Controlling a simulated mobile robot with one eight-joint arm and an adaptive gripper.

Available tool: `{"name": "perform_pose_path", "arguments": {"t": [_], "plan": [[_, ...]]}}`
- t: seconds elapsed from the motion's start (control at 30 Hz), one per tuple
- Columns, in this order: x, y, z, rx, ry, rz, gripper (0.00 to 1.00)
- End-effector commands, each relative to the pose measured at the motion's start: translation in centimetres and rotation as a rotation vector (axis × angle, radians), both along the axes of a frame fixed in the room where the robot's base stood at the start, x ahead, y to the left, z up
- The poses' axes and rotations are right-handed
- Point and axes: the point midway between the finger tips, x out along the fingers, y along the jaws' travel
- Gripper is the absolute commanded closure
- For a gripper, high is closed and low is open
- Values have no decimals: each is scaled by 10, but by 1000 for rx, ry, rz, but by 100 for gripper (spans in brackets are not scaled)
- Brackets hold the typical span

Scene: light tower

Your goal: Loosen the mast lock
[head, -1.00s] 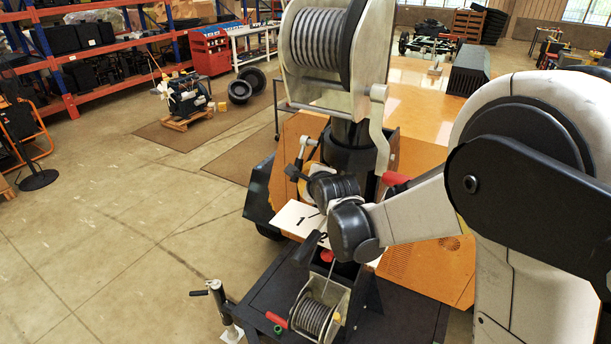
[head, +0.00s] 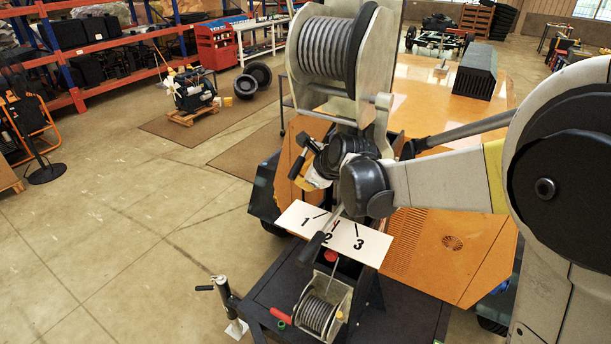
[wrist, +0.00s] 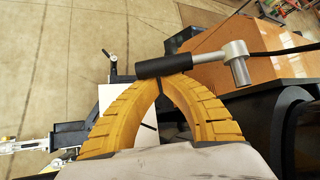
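The mast lock appears to be the T-handle with a black grip (wrist: 190,65) and a silver hub (wrist: 236,63) in the wrist view. In the head view its black grip (head: 297,166) stands beside the mast foot, left of my wrist. My gripper (wrist: 161,80) has two curved yellow fingers whose tips come together at the grip's near side. The grip lies across the tips, not enclosed between the fingers. Whether they touch it I cannot tell. In the head view my wrist partly hides the fingers.
A white plate numbered 1, 2, 3 (head: 360,240) lies below my wrist, with a black-handled lever (head: 312,248) over it. A small winch (head: 317,313) is in front and a large cable drum (head: 328,48) above.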

Motion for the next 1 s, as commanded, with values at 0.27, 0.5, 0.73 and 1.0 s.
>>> {"name": "perform_pose_path", "arguments": {"t": [0.27,0.5,0.73,1.0], "plan": [[-4,4,7,0,-3,1,100],[-5,4,8,0,-3,1,100],[-5,4,8,-1,-4,2,100],[-20,-5,16,1,-3,-1,100]]}}
